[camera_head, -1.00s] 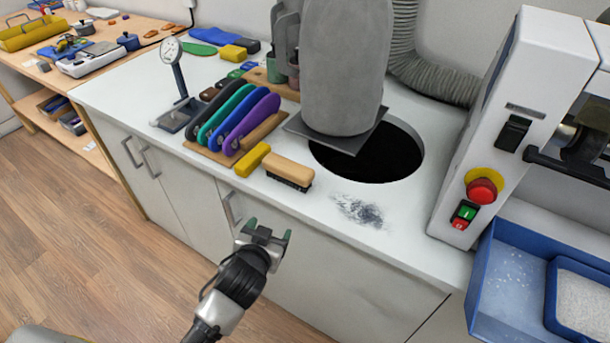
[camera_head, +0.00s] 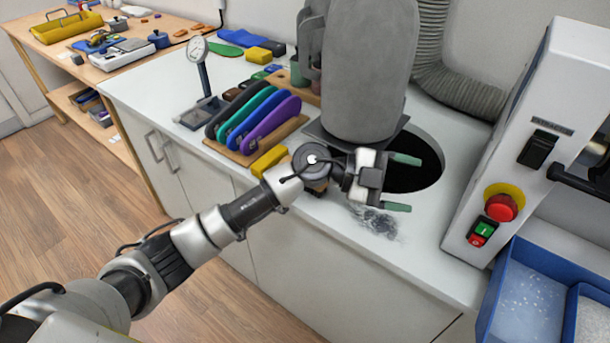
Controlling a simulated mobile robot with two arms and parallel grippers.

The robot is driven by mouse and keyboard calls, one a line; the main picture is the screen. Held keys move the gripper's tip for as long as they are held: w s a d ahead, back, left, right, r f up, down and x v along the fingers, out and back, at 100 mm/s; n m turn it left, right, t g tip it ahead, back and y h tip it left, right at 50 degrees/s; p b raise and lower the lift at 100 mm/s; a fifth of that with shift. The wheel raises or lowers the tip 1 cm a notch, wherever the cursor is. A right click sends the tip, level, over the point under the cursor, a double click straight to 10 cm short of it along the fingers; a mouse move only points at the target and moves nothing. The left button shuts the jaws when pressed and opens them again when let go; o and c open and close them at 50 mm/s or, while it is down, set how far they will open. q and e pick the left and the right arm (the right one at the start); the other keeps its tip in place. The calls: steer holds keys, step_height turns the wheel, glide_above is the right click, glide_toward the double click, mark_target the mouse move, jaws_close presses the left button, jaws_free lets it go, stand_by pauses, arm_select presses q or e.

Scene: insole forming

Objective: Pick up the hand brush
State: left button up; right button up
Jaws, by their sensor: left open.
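The hand brush (camera_head: 317,188), with a wooden back and dark bristles, lies on the white countertop (camera_head: 340,222) near its front edge. My left wrist covers most of it now, and only a small lower part shows. My left gripper (camera_head: 401,183) is open and empty, with its two green-tipped fingers pointing right. The fingers are past the brush, in front of the round dark opening and above the grey dust patch (camera_head: 376,221). My right gripper is not in view.
A yellow block (camera_head: 269,162) lies left of the brush, near a rack of coloured insole shapes (camera_head: 262,122). A grey cylinder (camera_head: 368,70) stands behind my gripper. A white machine (camera_head: 525,130) with a red button and blue trays (camera_head: 515,290) are at the right.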

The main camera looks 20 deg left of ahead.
arm_select(q)
steer(key=w+a+f+g+y, duration=0.2)
steer(key=w+a+f+y, duration=0.15)
steer(key=y, duration=0.35)
steer(key=n+y, duration=0.4)
steer(key=y, duration=0.6)
glide_toward(318, 192)
steer(key=w+a, duration=0.4)
steer(key=shift+r, duration=0.25)
steer(key=shift+w+a+f, duration=0.1)
steer(key=shift+a+f, duration=0.05)
steer(key=shift+a, duration=0.05)
step_height(318, 192, down, 5)
steer(key=shift+r, duration=0.15)
steer(key=f, duration=0.1)
steer(key=f+p, duration=0.1)
steer(key=f, duration=0.2)
steer(key=shift+s+f+p, duration=0.3)
steer(key=shift+f, duration=0.45)
steer(key=shift+c, duration=0.3)
